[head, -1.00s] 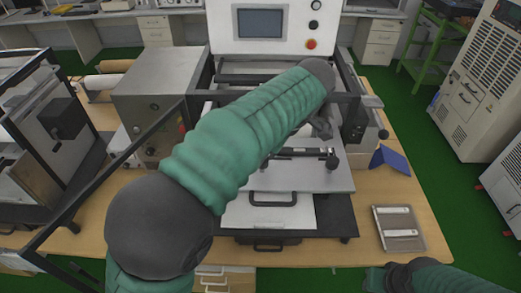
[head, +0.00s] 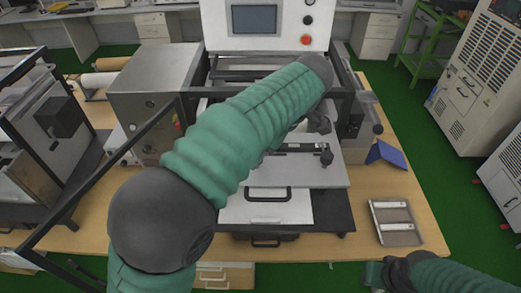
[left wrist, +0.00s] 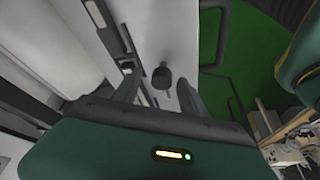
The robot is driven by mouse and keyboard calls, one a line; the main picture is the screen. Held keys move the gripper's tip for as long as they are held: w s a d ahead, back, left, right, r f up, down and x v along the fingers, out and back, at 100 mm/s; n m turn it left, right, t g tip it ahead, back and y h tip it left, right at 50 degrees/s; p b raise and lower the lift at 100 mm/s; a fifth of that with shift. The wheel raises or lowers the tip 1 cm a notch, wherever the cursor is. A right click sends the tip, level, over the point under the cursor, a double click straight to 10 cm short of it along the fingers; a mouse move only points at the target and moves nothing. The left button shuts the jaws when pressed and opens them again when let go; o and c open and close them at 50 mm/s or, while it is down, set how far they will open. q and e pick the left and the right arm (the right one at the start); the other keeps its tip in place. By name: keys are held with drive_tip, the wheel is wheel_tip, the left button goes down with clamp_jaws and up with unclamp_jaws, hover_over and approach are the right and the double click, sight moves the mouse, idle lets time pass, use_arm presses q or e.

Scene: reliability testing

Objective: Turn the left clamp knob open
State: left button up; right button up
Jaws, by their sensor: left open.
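A black clamp knob (head: 326,158) shows at the right end of a dark clamp bar (head: 295,148) on the grey plate of the machine. My left arm covers the bar's left part, so any knob there is hidden in the head view. My left gripper (left wrist: 158,82) is open in the left wrist view, with its two dark fingers apart. A round dark knob (left wrist: 162,77) on a stem shows between and just beyond the fingertips. I cannot tell which knob it is or whether a finger touches it.
The machine's control panel (head: 265,22) stands behind. A grey tray (head: 396,222) with white strips and a blue angled piece (head: 387,154) lie on the wooden table at right. A grey box (head: 155,85) stands left. The table's front right is mostly clear.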

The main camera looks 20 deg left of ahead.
use_arm(q)
drive_tip(key=shift+r, duration=0.4)
drive_tip(key=w+p+v, duration=0.1)
drive_tip(key=p+v, duration=0.2)
drive_tip(key=v, duration=1.3)
drive_tip(key=shift+s+p, duration=0.35)
drive_tip(key=shift+p, duration=0.05)
